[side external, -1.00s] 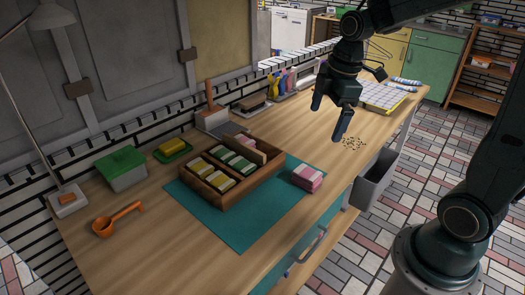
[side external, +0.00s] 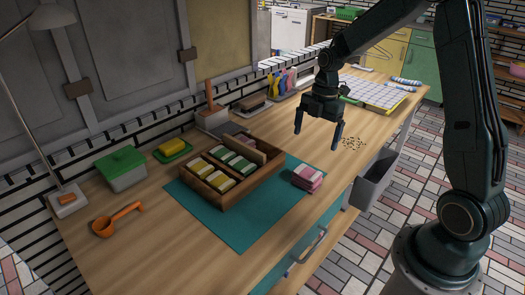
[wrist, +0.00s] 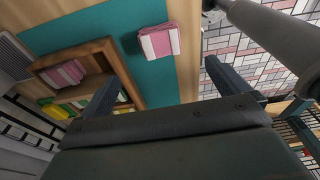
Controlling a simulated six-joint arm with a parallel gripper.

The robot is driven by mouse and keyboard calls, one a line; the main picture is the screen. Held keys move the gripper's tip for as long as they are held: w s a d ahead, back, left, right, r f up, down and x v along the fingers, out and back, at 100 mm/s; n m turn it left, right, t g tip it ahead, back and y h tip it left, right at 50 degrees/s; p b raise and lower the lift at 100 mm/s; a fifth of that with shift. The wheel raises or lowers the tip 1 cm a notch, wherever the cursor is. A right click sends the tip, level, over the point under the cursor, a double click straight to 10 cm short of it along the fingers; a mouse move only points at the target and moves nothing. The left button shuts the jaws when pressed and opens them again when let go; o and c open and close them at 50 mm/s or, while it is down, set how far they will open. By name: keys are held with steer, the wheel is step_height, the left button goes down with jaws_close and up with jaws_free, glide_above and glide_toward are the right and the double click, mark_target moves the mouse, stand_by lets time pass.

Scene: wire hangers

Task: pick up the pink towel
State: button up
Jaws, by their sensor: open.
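A pink and white striped towel (side external: 307,179), folded into a small block, lies on the right part of the teal mat (side external: 240,233), outside the wooden box. It also shows in the wrist view (wrist: 159,41), top centre, beyond the fingers. Another pink towel (wrist: 62,74) lies in a compartment of the wooden box (wrist: 111,54); in the side view it is mostly hidden behind the box divider. My gripper (side external: 318,140) is open and empty, pointing down above the table, behind and apart from the towel on the mat.
The box (side external: 232,194) also holds yellow and green striped towels. Crumbs (side external: 353,143) lie on the table right of my gripper. A grey bin (side external: 374,181) hangs at the table's edge. An orange ladle (side external: 117,219) and a green-lidded box (side external: 121,170) stand left. The mat's front is clear.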

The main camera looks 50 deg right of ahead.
mark_target(308, 172)
steer(key=shift+a+f, duration=0.2)
steer(key=shift+f, duration=1.2)
steer(key=shift+a+f, duration=0.25)
steer(key=shift+f, duration=1.15)
steer(key=shift+a+f, duration=0.2)
steer(key=shift+f, duration=1.2)
steer(key=shift+f, duration=0.15)
steer(key=shift+a+f, duration=0.25)
steer(key=shift+f, duration=0.95)
steer(key=shift+a+f, duration=0.2)
steer(key=shift+f, duration=1)
steer(key=c, duration=1)
